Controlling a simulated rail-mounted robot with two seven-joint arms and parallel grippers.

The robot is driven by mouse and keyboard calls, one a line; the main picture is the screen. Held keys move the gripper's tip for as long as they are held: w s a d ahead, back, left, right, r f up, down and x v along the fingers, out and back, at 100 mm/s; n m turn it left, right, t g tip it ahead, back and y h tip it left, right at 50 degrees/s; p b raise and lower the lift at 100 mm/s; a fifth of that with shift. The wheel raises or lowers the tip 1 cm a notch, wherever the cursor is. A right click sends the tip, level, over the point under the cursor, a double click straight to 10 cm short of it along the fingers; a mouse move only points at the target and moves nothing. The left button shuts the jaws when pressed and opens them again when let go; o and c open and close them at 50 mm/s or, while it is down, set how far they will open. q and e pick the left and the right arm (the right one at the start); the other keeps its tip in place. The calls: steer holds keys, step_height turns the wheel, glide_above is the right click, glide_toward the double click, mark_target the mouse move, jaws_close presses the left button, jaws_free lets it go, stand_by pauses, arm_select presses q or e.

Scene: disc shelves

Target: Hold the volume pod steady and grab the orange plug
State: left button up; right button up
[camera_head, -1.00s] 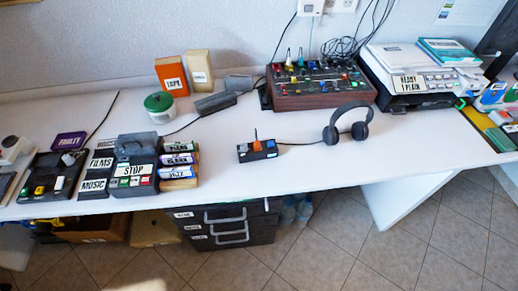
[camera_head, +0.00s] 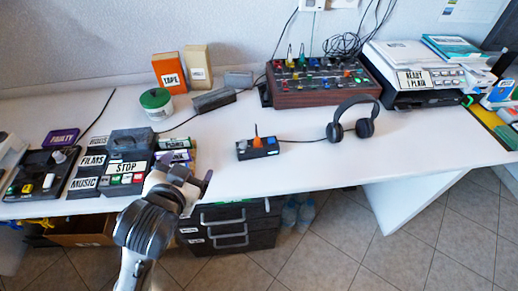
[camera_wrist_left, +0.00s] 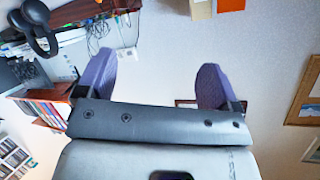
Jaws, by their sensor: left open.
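The volume pod appears to be the small dark box (camera_head: 266,151) with a blue part, on the white table near its front edge. An orange plug (camera_head: 257,142) stands upright in its top, and a cable runs from it toward the headphones. My left gripper (camera_head: 195,180) is in front of the table edge, left of the pod and apart from it. In the left wrist view its two purple fingers (camera_wrist_left: 158,85) are spread with nothing between them. The pod and plug cannot be made out in that view. My right gripper is not in view.
Headphones (camera_head: 353,119) stand right of the pod. A mixer with knobs (camera_head: 318,84) is behind it. A player marked STOP (camera_head: 126,167) lies to the left, close to my left arm. Drawers (camera_head: 230,225) are under the table. The tabletop around the pod is clear.

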arm_select(q)
steer(key=w+d+r+m+t+y+b, duration=0.1)
steer(key=w+d+r+m+t+b, duration=0.15)
steer(key=w+r, duration=0.4)
steer(key=w+d+r+m+t+y+b, duration=0.1)
steer(key=w+d+r+m+t, duration=0.2)
steer(key=w+r, duration=0.4)
steer(key=w+d+m+t+h, duration=0.2)
steer(key=w+m+h, duration=0.3)
steer(key=w+m, duration=0.55)
steer(key=m+g+h, duration=0.8)
steer(key=m+g, duration=1.3)
steer(key=m, duration=1)
glide_toward(254, 144)
steer(key=shift+s+r+b, duration=0.2)
steer(key=shift+b, duration=0.1)
steer(key=shift+s+m, duration=0.2)
steer(key=shift+m, duration=0.4)
steer(key=shift+d+f, duration=0.25)
steer(key=shift+d, duration=0.1)
steer(key=b+x, duration=0.2)
steer(key=x, duration=0.5)
steer(key=shift+f, duration=0.15)
steer(key=shift+b+x, duration=0.75)
steer(key=shift+x, duration=0.25)
steer(key=shift+d, duration=0.1)
